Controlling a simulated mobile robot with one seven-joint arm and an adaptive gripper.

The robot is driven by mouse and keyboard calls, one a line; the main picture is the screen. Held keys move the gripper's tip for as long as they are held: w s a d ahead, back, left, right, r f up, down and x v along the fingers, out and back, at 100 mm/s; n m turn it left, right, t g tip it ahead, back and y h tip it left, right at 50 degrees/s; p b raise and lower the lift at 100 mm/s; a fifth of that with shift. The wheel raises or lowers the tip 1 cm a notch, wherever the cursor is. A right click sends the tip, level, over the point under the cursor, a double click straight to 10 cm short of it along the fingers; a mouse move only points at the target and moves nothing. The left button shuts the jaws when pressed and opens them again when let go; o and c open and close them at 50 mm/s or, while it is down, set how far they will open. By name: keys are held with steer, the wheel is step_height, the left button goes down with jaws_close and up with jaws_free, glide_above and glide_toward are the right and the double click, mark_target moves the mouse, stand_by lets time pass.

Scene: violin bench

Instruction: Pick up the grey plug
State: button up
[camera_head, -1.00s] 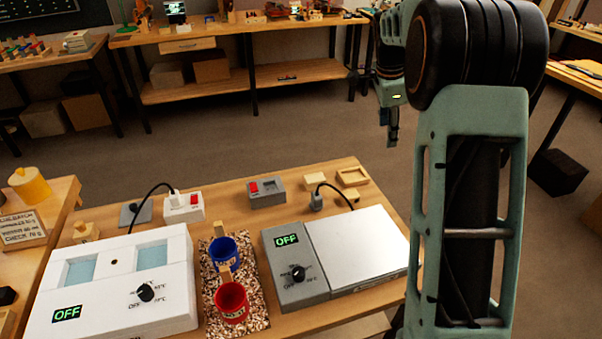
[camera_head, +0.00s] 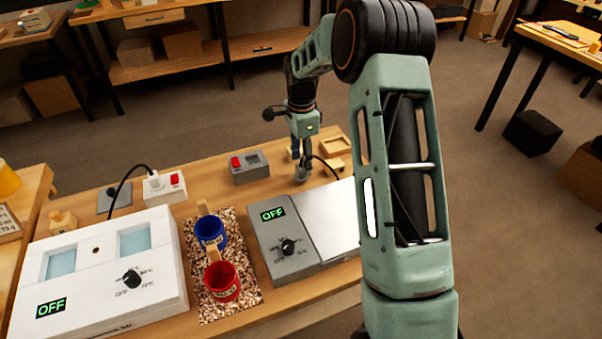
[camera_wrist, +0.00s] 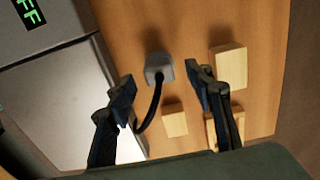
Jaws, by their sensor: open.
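The grey plug (camera_wrist: 158,66) stands on the wooden bench in the wrist view, with a black cable running from it. It lies just beyond and between the tips of my open gripper (camera_wrist: 158,80), and neither finger appears to touch it. In the head view my gripper (camera_head: 300,170) points down over the bench behind the grey hotplate box. There the plug (camera_head: 301,176) is small and partly hidden by the gripper.
The grey unit (camera_head: 285,250) reading OFF stands in front of the plug. A grey socket box (camera_head: 250,168) with a red switch is to its left. Wooden blocks (camera_wrist: 228,62) lie close on the right. A white box (camera_head: 95,265) and red and blue cups (camera_head: 221,281) stand further left.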

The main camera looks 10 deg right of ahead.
steer(key=shift+f, duration=1.45)
steer(key=shift+c, duration=0.7)
steer(key=c, duration=1)
steer(key=shift+r, duration=0.15)
steer(key=shift+r, duration=0.3)
step_height(320, 180, up, 2)
steer(key=shift+r, duration=0.1)
steer(key=s+r, duration=0.3)
steer(key=s, duration=0.1)
steer(key=s+r, duration=0.3)
steer(key=s, duration=0.2)
steer(key=s+r+b, duration=0.1)
steer(key=s+r, duration=0.3)
steer(key=s, duration=0.1)
steer(key=shift+a, duration=0.25)
